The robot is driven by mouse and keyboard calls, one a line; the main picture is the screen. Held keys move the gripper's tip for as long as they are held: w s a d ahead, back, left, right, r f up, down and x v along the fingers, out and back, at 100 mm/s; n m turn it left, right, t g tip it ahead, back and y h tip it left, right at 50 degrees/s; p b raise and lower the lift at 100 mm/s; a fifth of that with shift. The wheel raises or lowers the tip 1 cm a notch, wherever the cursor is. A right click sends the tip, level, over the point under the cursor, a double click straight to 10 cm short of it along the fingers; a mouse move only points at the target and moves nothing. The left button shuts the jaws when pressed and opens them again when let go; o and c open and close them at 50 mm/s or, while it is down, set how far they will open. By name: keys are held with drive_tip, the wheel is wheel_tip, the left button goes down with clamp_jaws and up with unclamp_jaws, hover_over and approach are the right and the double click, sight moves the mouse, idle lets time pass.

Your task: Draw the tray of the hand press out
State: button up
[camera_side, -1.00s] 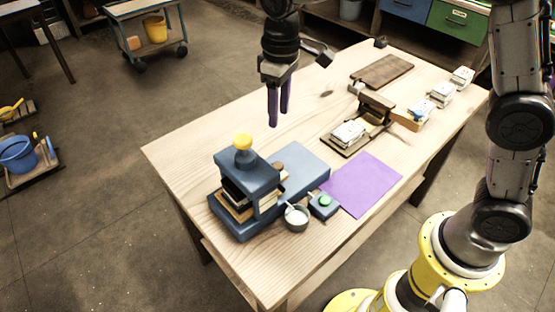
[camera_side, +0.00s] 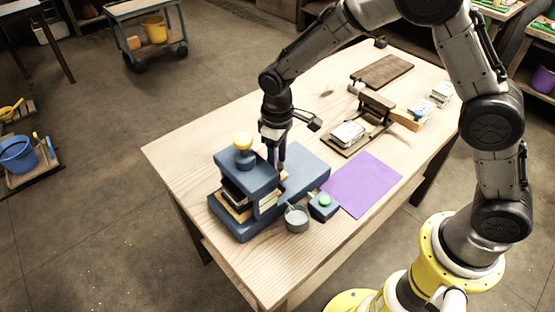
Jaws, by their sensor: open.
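A grey cup (camera_side: 296,218) and a blue box with a green button (camera_side: 323,206) stand by the press's near right. A purple mat (camera_side: 362,185) lies to the right. A wooden fixture (camera_side: 376,108) and a brown board (camera_side: 382,71) stand farther back.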

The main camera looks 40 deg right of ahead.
drive_tip(key=shift+f, duration=0.3)
clamp_jaws()
drive_tip(key=shift+r, duration=0.1)
idle(1.2)
